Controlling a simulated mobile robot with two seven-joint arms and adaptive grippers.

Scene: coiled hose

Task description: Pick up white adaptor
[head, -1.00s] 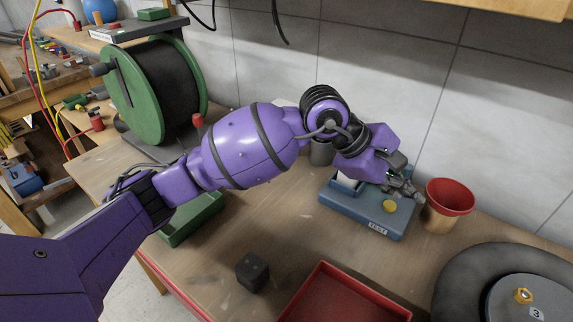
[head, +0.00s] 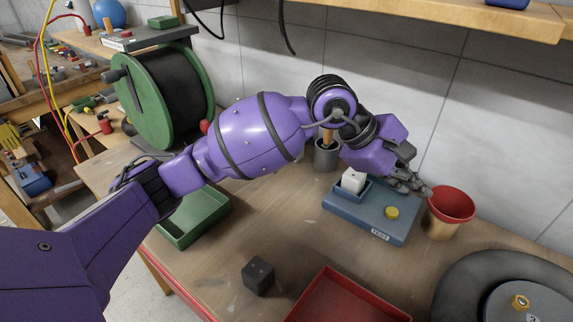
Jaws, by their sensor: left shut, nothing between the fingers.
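The white adaptor (head: 353,180) is a small white block in the left part of a blue test stand (head: 370,215) on the workbench. A yellow round knob (head: 392,213) sits on the same stand, to the right of the adaptor. My left gripper (head: 424,190) is shut and empty, above the right back part of the stand and close to the red cup. It is to the right of the adaptor and apart from it. My right gripper is not in view.
A red cup (head: 449,205) stands right of the stand, a grey pot (head: 326,158) behind it. A red tray (head: 345,297), a black cube (head: 258,275) and a green tray (head: 195,218) lie in front and left. A black wheel-like disc (head: 465,275) is at lower right.

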